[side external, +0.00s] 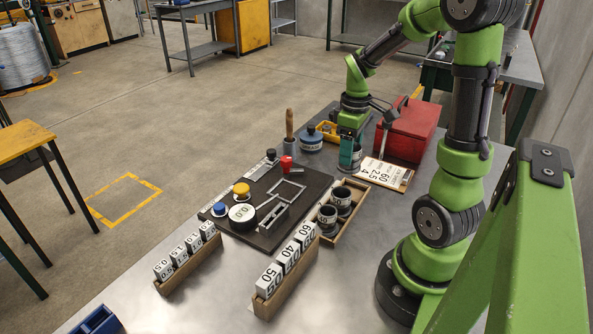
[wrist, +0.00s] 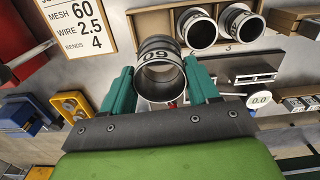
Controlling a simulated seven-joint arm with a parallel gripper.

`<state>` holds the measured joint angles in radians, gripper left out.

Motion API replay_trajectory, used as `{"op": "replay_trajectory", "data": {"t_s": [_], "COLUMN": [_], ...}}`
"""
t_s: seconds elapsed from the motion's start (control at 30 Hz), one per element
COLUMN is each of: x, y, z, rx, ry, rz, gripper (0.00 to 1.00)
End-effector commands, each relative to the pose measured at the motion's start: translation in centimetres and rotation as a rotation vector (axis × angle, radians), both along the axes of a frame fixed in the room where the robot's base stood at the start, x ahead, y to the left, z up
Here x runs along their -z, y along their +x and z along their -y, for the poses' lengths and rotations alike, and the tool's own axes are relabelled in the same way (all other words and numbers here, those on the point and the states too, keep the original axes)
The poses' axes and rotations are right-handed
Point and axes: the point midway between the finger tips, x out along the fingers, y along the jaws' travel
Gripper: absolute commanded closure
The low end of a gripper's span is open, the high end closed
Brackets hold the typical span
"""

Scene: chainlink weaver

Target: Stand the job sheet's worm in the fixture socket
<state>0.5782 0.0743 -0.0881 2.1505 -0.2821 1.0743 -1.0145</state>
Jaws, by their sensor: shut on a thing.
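My gripper (wrist: 160,78) has teal fingers closed on the sides of a grey cylindrical worm (wrist: 160,70). Its white band bears a 60, upside down in the wrist view. In the side view my gripper (side external: 350,158) holds it above the table between the worm tray and the job sheet. The job sheet (side external: 383,173) reads 60, 2.5 and 4; the wrist view (wrist: 76,26) shows these as mesh, wire and bends. The fixture (side external: 262,205) is a dark plate left of the tray, with a metal frame and a dial reading 0.0. I cannot make out its socket clearly.
The wooden worm tray (side external: 333,229) holds two other worms (side external: 328,216) (side external: 342,196). A red box (side external: 407,130) stands behind the job sheet. Racks of numbered blocks (side external: 287,279) (side external: 188,264) stand in front. A wooden-handled tool (side external: 289,124) stands behind the fixture.

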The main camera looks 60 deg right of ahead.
Motion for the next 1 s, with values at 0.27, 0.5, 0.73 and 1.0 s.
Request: {"op": "replay_trajectory", "data": {"t_s": [0.27,0.5,0.73,1.0], "x": [2.3,2.7,3.3,5.9], "y": [8.9,13.8,13.9,13.8], "z": [-5.2,-8.0,-7.8,-7.8], "rx": [-0.417,-0.697,-0.736,-0.733], "ry": [0.002,0.000,0.001,0.002], "rz": [0.001,0.003,0.001,0.000], "gripper": [0.81,0.81,0.81,0.81]}}
